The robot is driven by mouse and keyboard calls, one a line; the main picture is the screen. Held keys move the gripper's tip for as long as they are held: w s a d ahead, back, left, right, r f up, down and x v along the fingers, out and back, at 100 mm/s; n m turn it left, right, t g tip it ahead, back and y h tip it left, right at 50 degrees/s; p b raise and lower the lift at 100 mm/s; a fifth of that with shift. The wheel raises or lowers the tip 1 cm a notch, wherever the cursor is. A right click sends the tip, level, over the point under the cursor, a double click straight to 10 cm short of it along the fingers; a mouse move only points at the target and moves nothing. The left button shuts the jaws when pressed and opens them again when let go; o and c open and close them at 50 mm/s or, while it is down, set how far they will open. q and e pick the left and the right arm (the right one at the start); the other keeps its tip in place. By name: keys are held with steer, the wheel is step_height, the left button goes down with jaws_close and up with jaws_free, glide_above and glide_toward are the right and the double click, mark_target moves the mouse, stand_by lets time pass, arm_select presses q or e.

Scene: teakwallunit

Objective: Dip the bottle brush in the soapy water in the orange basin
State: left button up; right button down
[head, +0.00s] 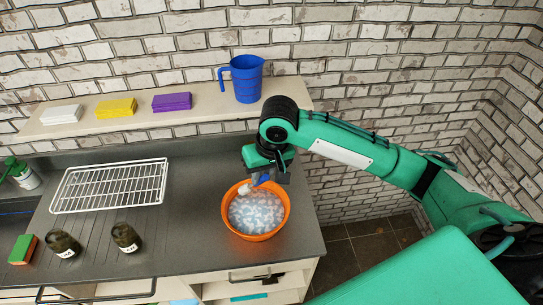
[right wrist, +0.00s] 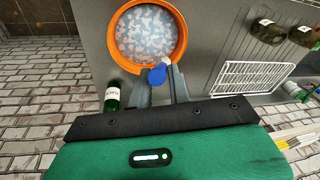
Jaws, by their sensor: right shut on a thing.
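The orange basin (head: 238,229) stands on the dark counter near its right end, filled with pale, foamy soapy water (head: 257,212). It also shows at the top of the right wrist view (right wrist: 121,60). My right gripper (head: 267,178) is over the back of the basin, shut on the bottle brush's blue handle (right wrist: 157,75). The brush's white head (head: 245,189) points toward the left over the back part of the basin. I cannot tell whether it touches the water. My left gripper is not in view.
A white wire rack (head: 110,186), two dark labelled jars (head: 126,238) and a green-orange sponge (head: 23,249) are left of the basin. A blue jug (head: 246,80) stands on the shelf behind. A green bottle (right wrist: 112,98) shows beside my gripper in the wrist view.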

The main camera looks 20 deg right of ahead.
step_height(320, 180, down, 9)
steer(key=d, duration=0.2)
steer(key=shift+s+d+m+g, duration=0.15)
steer(key=shift+s+m+g, duration=0.05)
steer(key=shift+m+g, duration=0.1)
stand_by(0.8)
stand_by(1.2)
step_height(320, 180, up, 8)
steer(key=shift+r, duration=0.15)
stand_by(0.7)
stand_by(1.1)
stand_by(1.2)
